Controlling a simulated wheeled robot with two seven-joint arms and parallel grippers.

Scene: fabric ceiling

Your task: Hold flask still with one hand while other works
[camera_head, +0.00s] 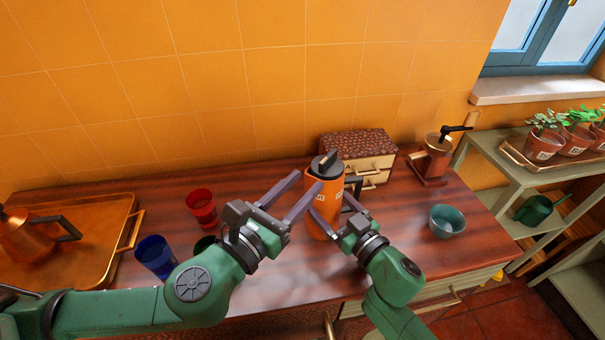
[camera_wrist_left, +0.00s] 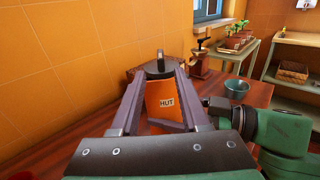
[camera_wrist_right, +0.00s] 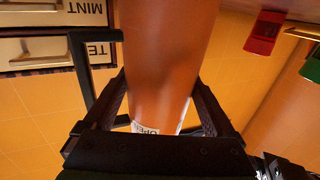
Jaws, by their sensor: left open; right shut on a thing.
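The orange flask (camera_head: 328,199) stands upright on the wooden counter, with a dark grey lid (camera_head: 327,164) on top and a black handle on its right side. My right gripper (camera_head: 334,208) is shut on the flask's body, low down; in the right wrist view the flask (camera_wrist_right: 165,60) fills the space between the fingers. My left gripper (camera_head: 306,188) is open at the flask's upper part, below the lid. In the left wrist view its fingers lie on either side of the flask (camera_wrist_left: 168,95); contact cannot be told.
A patterned drawer box (camera_head: 357,146) stands close behind the flask, a grinder (camera_head: 436,157) to its right. A teal bowl (camera_head: 447,220) is at right. Red (camera_head: 201,207) and blue (camera_head: 155,256) cups and a green one partly hidden are left, beside a copper tray (camera_head: 106,212).

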